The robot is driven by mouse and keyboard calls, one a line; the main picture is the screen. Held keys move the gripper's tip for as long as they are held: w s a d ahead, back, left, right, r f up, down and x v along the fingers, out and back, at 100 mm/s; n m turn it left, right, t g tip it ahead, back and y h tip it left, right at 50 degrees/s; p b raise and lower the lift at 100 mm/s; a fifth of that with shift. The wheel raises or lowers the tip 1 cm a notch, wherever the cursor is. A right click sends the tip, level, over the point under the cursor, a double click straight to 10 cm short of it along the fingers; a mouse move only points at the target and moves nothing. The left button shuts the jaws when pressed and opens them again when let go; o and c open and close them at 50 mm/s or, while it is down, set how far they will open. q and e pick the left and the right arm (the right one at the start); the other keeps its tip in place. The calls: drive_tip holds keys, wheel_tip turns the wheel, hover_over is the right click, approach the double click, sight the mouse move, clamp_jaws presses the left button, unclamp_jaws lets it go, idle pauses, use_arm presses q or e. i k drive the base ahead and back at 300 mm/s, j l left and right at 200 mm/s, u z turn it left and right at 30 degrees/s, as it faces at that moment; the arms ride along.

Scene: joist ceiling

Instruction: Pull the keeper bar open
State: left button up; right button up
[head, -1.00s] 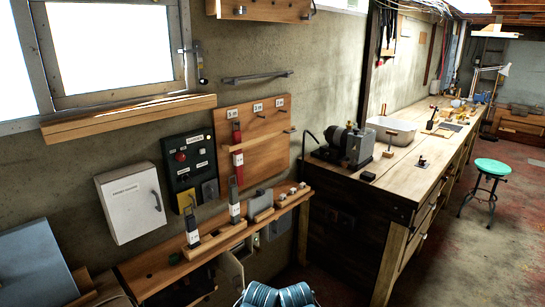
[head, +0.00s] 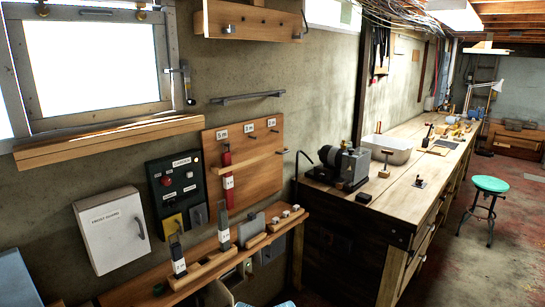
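A wooden board (head: 264,180) hangs on the wall left of the workbench, with small number labels along its upper part. A slim pale wooden bar, which looks like the keeper bar (head: 252,161), runs across the board, its right end slightly higher in the picture. A red tool with a white label (head: 227,178) stands upright at the board's left side, by the bar's left end. I cannot tell whether the bar is latched. Neither of my grippers is in view.
A narrow wooden shelf (head: 218,258) with upright tools and blocks runs below the board. A dark switch panel (head: 178,190) and a white cabinet (head: 110,228) are to the left. The workbench (head: 400,190) stands right; floor is open near the green stool (head: 490,185).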

sight(284, 149)
drive_tip(key=i+j+z, duration=0.1)
drive_tip(key=i, duration=0.55)
drive_tip(key=i+j+z, duration=0.1)
drive_tip(key=i, duration=0.6)
